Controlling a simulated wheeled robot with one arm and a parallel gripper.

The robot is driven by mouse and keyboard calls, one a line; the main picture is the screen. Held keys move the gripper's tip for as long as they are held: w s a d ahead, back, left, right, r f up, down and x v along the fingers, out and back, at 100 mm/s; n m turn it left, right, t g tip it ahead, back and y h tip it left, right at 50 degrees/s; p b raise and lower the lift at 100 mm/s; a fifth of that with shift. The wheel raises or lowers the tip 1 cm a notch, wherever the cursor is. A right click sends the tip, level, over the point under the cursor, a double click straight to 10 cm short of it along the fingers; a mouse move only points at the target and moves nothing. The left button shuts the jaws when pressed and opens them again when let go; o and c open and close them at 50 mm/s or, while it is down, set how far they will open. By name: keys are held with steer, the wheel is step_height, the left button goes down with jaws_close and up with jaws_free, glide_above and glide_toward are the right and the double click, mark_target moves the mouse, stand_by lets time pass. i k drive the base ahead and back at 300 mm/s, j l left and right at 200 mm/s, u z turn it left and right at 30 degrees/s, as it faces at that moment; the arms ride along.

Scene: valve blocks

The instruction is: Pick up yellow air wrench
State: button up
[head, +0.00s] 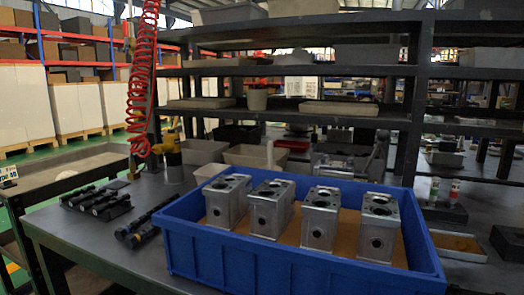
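The yellow air wrench (172,152) is small in the head view, left of centre at the back of the dark workbench. Its upper part is yellow and its lower part looks dull tan-grey. It appears upright, but I cannot tell whether it stands on the bench or hangs. A red coiled hose (142,75) hangs just left of it; their connection is not clear. My gripper is not in view.
A blue crate (215,268) with several metal valve blocks (270,209) fills the front right of the bench (95,245). Dark rod-like parts (97,204) lie at left. Grey bins (203,152) stand right of the wrench, before a dark shelf rack (300,115).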

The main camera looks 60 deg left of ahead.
mark_target(171, 146)
steer(key=u, duration=2.3)
steer(key=i+j+u, duration=0.1)
steer(key=u, duration=0.3)
